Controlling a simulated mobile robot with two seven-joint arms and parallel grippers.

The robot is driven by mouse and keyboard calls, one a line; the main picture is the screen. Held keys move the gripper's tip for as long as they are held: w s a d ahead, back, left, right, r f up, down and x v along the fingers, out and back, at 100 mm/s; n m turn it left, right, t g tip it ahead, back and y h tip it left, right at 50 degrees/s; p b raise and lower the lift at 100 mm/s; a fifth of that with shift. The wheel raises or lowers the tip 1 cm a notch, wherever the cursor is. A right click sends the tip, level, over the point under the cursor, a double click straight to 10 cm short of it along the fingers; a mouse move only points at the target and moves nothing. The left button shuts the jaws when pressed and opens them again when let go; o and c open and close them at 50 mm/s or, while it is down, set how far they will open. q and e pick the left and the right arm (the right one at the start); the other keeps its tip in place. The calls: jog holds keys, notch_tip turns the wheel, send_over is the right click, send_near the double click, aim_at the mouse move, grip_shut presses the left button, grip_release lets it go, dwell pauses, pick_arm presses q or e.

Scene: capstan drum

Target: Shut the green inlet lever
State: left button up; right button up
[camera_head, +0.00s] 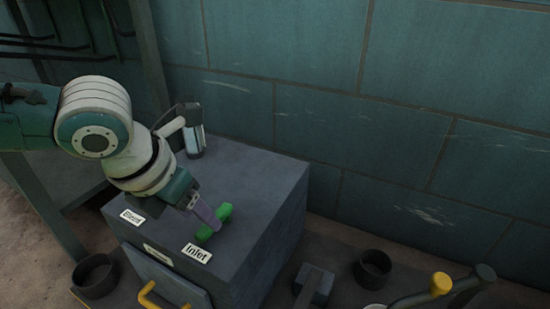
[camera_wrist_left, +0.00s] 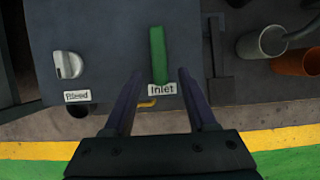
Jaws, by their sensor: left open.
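The green inlet lever (camera_head: 216,222) is on top of the dark grey box (camera_head: 262,190), behind the white "Inlet" label (camera_head: 196,253). In the left wrist view the lever (camera_wrist_left: 157,56) shows as a green bar running straight away from its label (camera_wrist_left: 162,89). My left gripper (camera_head: 207,216) is at the lever in the head view, with a finger close beside it; I cannot tell whether they touch. In the wrist view the left gripper (camera_wrist_left: 160,85) has its fingers apart, one on each side of the label, with nothing between them held. My right gripper is not in view.
A white bleed knob (camera_wrist_left: 67,65) sits left of the lever above its "Bleed" label (camera_wrist_left: 77,96). A yellow handle (camera_head: 150,297) is on the box front. Dark cups (camera_head: 372,268) and a yellow-tipped bar (camera_head: 440,284) are at the right. A tiled wall (camera_head: 400,120) stands behind.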

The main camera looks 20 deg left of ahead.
aim_at(205, 228)
pick_arm(q)
jog(key=b+x, duration=0.1)
jog(key=x, duration=0.2)
jog(key=shift+f+b, duration=0.15)
jog(key=shift+b, duration=0.25)
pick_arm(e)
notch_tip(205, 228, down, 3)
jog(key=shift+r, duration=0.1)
pick_arm(q)
grip_shut()
dwell(0.9)
